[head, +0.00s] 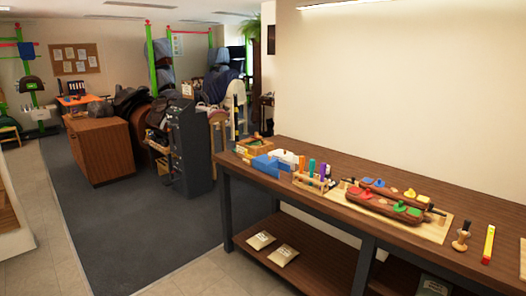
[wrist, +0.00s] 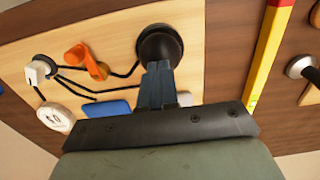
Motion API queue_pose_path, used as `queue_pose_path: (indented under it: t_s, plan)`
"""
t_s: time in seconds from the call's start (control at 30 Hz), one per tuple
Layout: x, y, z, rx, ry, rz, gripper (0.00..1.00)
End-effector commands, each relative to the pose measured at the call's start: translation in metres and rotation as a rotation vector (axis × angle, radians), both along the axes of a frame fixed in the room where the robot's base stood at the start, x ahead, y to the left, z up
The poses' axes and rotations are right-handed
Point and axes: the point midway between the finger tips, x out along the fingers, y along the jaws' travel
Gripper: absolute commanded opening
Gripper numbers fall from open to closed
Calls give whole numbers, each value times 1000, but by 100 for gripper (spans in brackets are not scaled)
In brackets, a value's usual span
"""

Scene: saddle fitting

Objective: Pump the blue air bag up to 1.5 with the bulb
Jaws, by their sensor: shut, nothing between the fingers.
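In the wrist view my gripper (wrist: 158,70) is shut and empty, its fingertips overlapping the lower edge of the round black bulb (wrist: 160,44). I cannot tell whether they touch it. A blue flat piece (wrist: 107,107), perhaps the blue air bag, lies left of the fingers, partly hidden. A round white dial (wrist: 56,117), perhaps the gauge, is at lower left; its reading is too small to tell. Black tubing runs near an orange lever piece (wrist: 88,60) and a white fitting (wrist: 38,70). My gripper does not show in the head view.
A yellow and red bar (wrist: 266,55) lies right of the bulb, with a metal-ended tool (wrist: 300,67) beyond it. In the head view the workbench (head: 340,217) holds a brown panel (head: 387,203) with coloured pieces, and a tube rack (head: 314,182).

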Motion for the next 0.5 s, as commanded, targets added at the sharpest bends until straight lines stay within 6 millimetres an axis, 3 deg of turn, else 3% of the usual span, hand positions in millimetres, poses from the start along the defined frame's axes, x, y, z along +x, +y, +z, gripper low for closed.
queue_pose_path:
  t_s: [0.5]
  plan:
    - [0,0,-17,1,1,0,0]
